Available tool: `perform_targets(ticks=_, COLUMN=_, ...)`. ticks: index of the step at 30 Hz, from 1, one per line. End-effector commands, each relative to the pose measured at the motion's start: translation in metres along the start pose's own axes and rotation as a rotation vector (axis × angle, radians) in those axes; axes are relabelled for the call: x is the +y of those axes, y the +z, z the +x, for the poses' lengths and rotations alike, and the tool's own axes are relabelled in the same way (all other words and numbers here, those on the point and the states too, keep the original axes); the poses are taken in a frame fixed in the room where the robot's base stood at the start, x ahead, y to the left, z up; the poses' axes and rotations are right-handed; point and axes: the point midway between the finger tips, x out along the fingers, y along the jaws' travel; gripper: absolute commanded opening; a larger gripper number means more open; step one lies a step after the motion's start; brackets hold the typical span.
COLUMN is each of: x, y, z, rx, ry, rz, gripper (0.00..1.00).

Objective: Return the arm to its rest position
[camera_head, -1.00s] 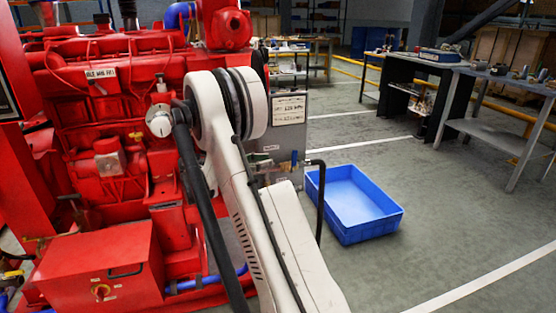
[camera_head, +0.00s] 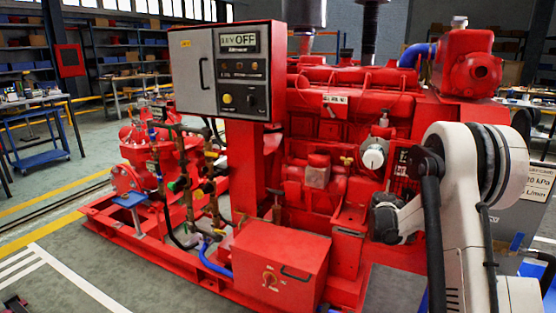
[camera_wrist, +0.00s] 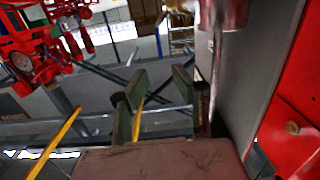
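My white arm (camera_head: 465,200) is folded at the right of the head view, with its large round joint high beside the red engine. A dark end part of the arm (camera_head: 385,217) shows in front of the engine's side; its fingers cannot be made out there. In the wrist view my gripper (camera_wrist: 158,88) shows two greenish fingers standing apart. Floor and a yellow line show through the gap, and nothing is held between them.
The red diesel pumpset (camera_head: 330,185) fills the middle, with its control panel (camera_head: 225,70) and red box (camera_head: 268,262) at the front. In the wrist view a red surface (camera_wrist: 295,120) is close on the right. Open floor (camera_head: 60,250) lies at the left.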

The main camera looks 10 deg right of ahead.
Motion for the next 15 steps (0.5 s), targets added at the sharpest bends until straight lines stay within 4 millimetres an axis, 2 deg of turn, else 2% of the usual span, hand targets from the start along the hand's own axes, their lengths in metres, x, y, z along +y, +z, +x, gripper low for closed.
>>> perform_targets(ticks=8, x=0.018, y=-0.030, z=-0.022, rx=-0.150, ry=-0.148, rz=-0.209, gripper=0.25)
perform_targets(ticks=15, x=0.048, y=-0.049, z=-0.051, rx=-0.292, ry=-0.341, rz=-0.429, gripper=0.25)
